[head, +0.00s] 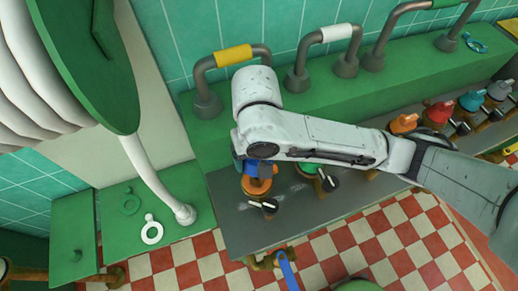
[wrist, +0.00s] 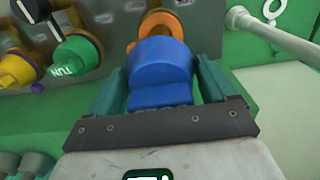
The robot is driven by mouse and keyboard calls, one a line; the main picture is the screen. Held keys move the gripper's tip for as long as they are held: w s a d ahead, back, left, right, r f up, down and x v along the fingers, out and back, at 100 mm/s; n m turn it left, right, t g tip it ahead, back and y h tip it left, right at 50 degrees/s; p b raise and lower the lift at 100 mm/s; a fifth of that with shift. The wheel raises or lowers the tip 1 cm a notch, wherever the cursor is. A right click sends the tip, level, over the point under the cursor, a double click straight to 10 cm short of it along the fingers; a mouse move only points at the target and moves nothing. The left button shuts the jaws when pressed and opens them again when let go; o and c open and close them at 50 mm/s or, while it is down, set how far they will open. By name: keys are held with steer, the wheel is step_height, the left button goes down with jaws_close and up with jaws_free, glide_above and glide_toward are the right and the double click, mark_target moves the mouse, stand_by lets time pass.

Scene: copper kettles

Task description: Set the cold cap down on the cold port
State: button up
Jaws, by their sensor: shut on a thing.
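The blue cap (wrist: 160,72), which I take for the cold cap, sits between the two teal fingers of my gripper (wrist: 158,82) in the wrist view. My gripper is shut on it. Just beyond it is an orange ring-shaped fitting (wrist: 163,22) on the grey panel; the cap covers its lower part, and I cannot tell whether they touch. In the head view my arm hides most of the gripper, and a bit of blue (head: 239,170) shows beside the orange fitting (head: 257,186). No port is clearly marked as cold.
A green cap marked TUN (wrist: 76,60) and a yellow one (wrist: 17,70) are left of the cap in the wrist view. Black-handled valves (head: 268,206) line the grey counter. Several coloured caps (head: 440,112) stand at the right. A white pipe (head: 155,175) rises at the left.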

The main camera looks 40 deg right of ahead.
step_height(320, 180, down, 9)
steer(key=b, duration=0.7)
steer(key=shift+r+b, duration=0.2)
steer(key=shift+b, duration=0.1)
steer(key=shift+f+b, duration=0.35)
steer(key=shift+f, duration=0.3)
steer(key=shift+s+a+f, duration=0.1)
steer(key=shift+f, duration=0.15)
steer(key=o, duration=0.8)
step_height(320, 180, up, 11)
steer(key=p, duration=0.3)
steer(key=shift+a, duration=0.1)
steer(key=shift+f, duration=0.1)
